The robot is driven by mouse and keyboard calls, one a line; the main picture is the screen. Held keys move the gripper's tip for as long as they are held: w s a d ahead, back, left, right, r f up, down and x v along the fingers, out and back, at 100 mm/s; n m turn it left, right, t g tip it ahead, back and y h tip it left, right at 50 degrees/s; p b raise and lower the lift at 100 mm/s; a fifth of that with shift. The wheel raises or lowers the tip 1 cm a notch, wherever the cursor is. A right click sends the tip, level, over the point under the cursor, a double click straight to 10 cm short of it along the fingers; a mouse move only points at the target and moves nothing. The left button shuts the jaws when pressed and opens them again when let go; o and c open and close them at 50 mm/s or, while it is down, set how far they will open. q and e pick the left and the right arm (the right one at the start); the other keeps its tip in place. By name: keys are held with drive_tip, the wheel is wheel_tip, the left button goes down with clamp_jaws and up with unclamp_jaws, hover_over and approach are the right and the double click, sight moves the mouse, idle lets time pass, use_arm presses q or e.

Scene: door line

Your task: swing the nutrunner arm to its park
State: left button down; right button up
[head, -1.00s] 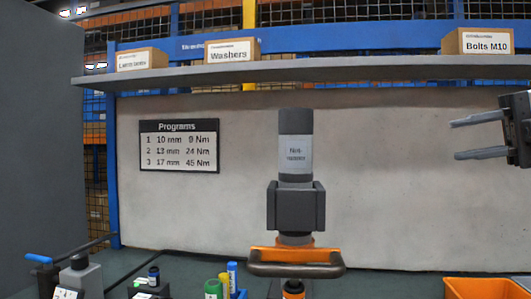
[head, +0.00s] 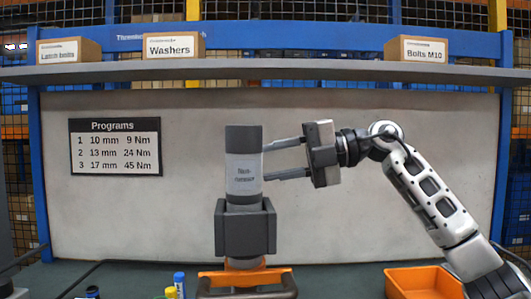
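The nutrunner (head: 242,172) stands upright near the middle of the head view, a grey cylinder with a pale label. Below it are a dark grey block (head: 245,228) and an orange part with a dark handle bar (head: 246,281), cut by the bottom edge. My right gripper (head: 266,161) comes in from the right with its two fingers apart, one above the other, and nothing held between them. Its fingertips reach the right edge of the nutrunner's labelled body in the picture; I cannot tell whether they touch. My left gripper is not in view.
A shelf (head: 300,72) with boxes of washers (head: 174,46) and bolts (head: 415,49) runs above. A programs board (head: 115,146) hangs on the back panel at left. An orange bin (head: 422,281) sits at lower right, below my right arm. Coloured markers (head: 179,285) stand at lower left.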

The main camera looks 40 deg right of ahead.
drive_tip(key=shift+x, duration=1.05)
clamp_jaws()
idle(0.6)
